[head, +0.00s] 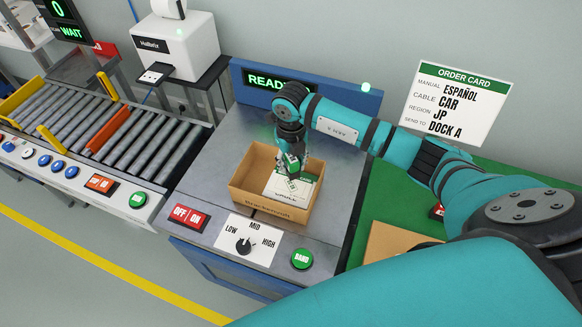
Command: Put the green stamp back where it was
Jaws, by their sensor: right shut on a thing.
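My right gripper (289,172) reaches down over an open cardboard box (244,193) that stands on the grey machine top. It is shut on a small green and dark thing, which looks like the green stamp (293,161). Under the gripper, a white card with green print (304,189) lies in the box. The fingers hide part of the stamp and card, so I cannot tell whether the stamp touches the card. My left gripper is not in view.
The machine front has an OFF/ON switch (187,216), a LOW/MID/HIGH knob (244,245) and a green BAND button (302,259). A READY display (266,80) stands behind the box. A roller conveyor (110,135) is at left. A green mat (376,235) is at right. An order card (458,100) hangs on the wall.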

